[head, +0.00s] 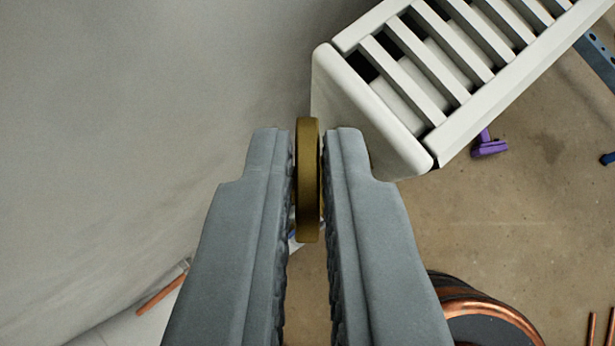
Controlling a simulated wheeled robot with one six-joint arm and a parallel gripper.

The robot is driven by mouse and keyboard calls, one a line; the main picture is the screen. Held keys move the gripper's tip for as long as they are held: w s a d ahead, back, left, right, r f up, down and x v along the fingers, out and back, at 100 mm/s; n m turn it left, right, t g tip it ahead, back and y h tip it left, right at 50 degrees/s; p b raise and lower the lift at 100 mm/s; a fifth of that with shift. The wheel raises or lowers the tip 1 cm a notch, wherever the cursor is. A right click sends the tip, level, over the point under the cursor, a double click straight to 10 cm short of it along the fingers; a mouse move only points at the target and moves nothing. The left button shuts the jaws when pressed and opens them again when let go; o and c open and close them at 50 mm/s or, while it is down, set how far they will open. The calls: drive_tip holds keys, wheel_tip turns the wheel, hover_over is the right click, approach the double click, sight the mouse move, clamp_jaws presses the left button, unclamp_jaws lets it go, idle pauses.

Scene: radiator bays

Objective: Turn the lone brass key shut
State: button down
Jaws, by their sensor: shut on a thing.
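The brass key (308,185) shows edge-on as a narrow upright piece between the two grey fingers of my gripper (308,185). The fingers are closed in on it, one on each side, near their tips. The key sits beside the near end of the white radiator (372,120), in front of its end panel. The stem or valve that the key belongs to is hidden, so I cannot tell how far it is turned.
The white slatted radiator runs to the upper right. A grey wall (130,120) fills the left. A copper coil (490,312) lies at the lower right, a purple object (488,145) under the radiator. A copper pipe (162,296) shows lower left. Brown floor is open at right.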

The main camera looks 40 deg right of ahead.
drive_tip(key=m+g, duration=0.1)
drive_tip(key=m+g+h, duration=0.1)
drive_tip(key=m, duration=0.1)
drive_tip(key=m+g+h, duration=0.1)
drive_tip(key=m, duration=0.1)
drive_tip(key=shift+w+a+f, duration=0.15)
drive_tip(key=shift+w+a, duration=0.05)
drive_tip(key=shift+w, duration=0.05)
drive_tip(key=shift+w+m+g+h, duration=0.1)
drive_tip(key=shift+m+g+h, duration=0.2)
drive_tip(key=shift+m+g, duration=0.8)
drive_tip(key=shift+w+m+g+h, duration=0.1)
drive_tip(key=shift+m+g+h, duration=0.2)
drive_tip(key=shift+m+g, duration=0.75)
drive_tip(key=shift+m, duration=0.45)
drive_tip(key=c, duration=1.9)
unclamp_jaws()
drive_tip(key=shift+c, duration=0.2)
drive_tip(key=shift+o, duration=0.3)
drive_tip(key=shift+a, duration=0.1)
